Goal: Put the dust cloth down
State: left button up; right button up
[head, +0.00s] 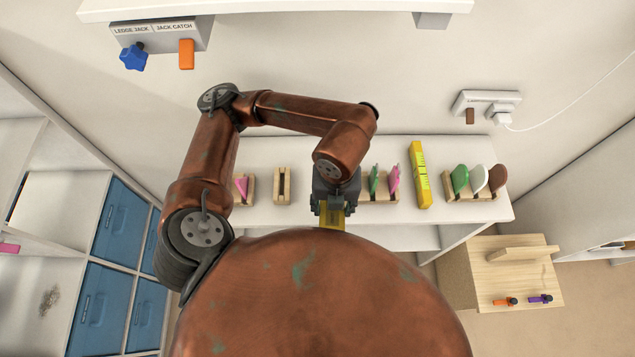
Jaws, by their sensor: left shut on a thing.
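My left gripper (333,212) points down at the front edge of the white shelf, in the middle of the head view. It is shut on a yellow thing, which I take to be the dust cloth (332,217). Only a small part of the cloth shows between and below the fingers; my own body hides what lies below it. I cannot tell whether the cloth touches anything. My right gripper is out of view.
The white shelf (465,213) bears wooden racks with coloured pieces, an empty slotted block (283,187) and a yellow spirit level (420,175). Blue bins (119,222) stand left, near a grey dusty patch (48,301). A wooden stand (515,274) is at right.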

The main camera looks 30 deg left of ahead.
pick_arm(q)
jog(key=shift+n, duration=0.3)
jog(key=w+a+f, duration=0.2)
jog(key=a, duration=0.1)
jog(key=w+a+f, duration=0.6)
jog(key=shift+w+a+f, duration=0.15)
jog(key=shift+a+f, duration=0.1)
jog(key=shift+a, duration=0.1)
jog(key=shift+w+a+f, duration=0.35)
jog(key=shift+a+f, duration=0.05)
jog(key=shift+f, duration=1.8)
jog(key=shift+f, duration=0.2)
jog(key=o, duration=1)
